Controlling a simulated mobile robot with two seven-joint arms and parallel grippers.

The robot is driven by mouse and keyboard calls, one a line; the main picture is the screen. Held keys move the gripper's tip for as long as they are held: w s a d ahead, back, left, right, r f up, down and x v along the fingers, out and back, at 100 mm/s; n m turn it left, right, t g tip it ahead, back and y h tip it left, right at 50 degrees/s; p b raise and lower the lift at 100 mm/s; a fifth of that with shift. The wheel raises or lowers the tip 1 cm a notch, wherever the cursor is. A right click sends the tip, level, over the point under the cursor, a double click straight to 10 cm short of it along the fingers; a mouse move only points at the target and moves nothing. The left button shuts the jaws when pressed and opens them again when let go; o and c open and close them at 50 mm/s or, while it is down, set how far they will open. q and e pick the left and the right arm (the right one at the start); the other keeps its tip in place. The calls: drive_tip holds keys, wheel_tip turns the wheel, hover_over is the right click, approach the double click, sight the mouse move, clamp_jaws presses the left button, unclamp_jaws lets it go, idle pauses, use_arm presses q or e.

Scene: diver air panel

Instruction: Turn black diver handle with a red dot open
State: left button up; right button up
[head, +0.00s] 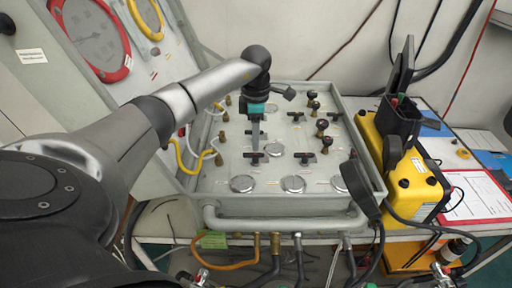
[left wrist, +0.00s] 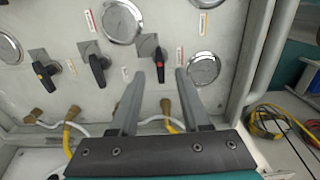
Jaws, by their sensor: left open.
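The black handle with a red dot (left wrist: 160,64) is on the grey panel in the left wrist view, with the dot near its top end. In the head view the black handle (head: 254,158) just below my left gripper appears to be the same one; its dot cannot be made out there. My left gripper (left wrist: 159,75) is open, its two fingers on either side of the red-dot handle in the picture. Whether they touch it or hover above it cannot be told. In the head view the left gripper (head: 256,145) points down at the panel. My right gripper is not in view.
A round gauge (left wrist: 203,68) is close to the right finger. Brass fittings with hoses (left wrist: 70,115) line one side. A yellow case (head: 405,175) stands right of the panel.

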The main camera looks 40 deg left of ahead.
sight(256, 154)
use_arm(q)
drive_tip(key=shift+f, duration=2.3)
clamp_jaws()
